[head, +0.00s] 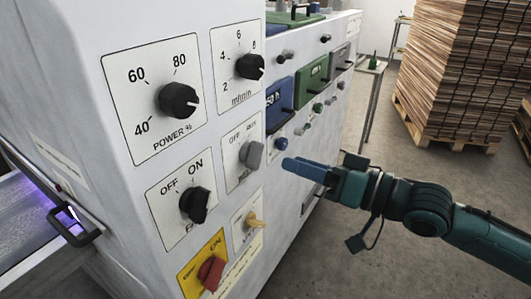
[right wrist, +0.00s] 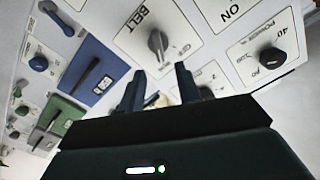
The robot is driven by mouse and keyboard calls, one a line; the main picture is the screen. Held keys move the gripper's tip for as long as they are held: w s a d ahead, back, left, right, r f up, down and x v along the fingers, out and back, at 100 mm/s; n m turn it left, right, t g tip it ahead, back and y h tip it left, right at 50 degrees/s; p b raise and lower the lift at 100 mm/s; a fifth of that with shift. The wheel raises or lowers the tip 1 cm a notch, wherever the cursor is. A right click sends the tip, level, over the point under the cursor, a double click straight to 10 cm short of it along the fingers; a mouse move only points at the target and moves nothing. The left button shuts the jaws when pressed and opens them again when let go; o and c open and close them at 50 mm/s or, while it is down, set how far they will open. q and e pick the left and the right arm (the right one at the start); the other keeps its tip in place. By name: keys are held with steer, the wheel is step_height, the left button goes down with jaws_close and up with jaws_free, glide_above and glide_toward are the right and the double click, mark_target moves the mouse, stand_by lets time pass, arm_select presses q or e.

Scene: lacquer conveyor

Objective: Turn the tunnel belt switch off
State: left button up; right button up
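The belt switch is a grey rotary knob (head: 250,155) on a white plate with faint OFF and RUN marks, on the machine's front panel. It also shows in the right wrist view as a grey knob (right wrist: 158,42) beside the word BELT. Its handle seems to slant toward the RUN side, but I cannot be sure. My right gripper (head: 288,164) is just right of the switch in the head view, apart from it. In the right wrist view its two fingers (right wrist: 160,75) stand apart with a gap, pointing toward the knob. My left gripper is not in view.
Close by are a black power dial (head: 178,101), a speed dial (head: 250,66), a black ON/OFF switch (head: 195,204), a yellow knob (head: 254,221) and a red switch (head: 211,272). Blue and green units (head: 280,102) line the panel beyond. Stacked boards (head: 462,70) stand at back right.

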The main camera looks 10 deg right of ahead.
mark_target(262, 153)
steer(key=x, duration=0.7)
steer(key=shift+w+a+f+p, duration=0.1)
steer(key=shift+w+a+p, duration=0.15)
steer(key=shift+p, duration=0.15)
steer(key=shift+c, duration=0.3)
jaws_close()
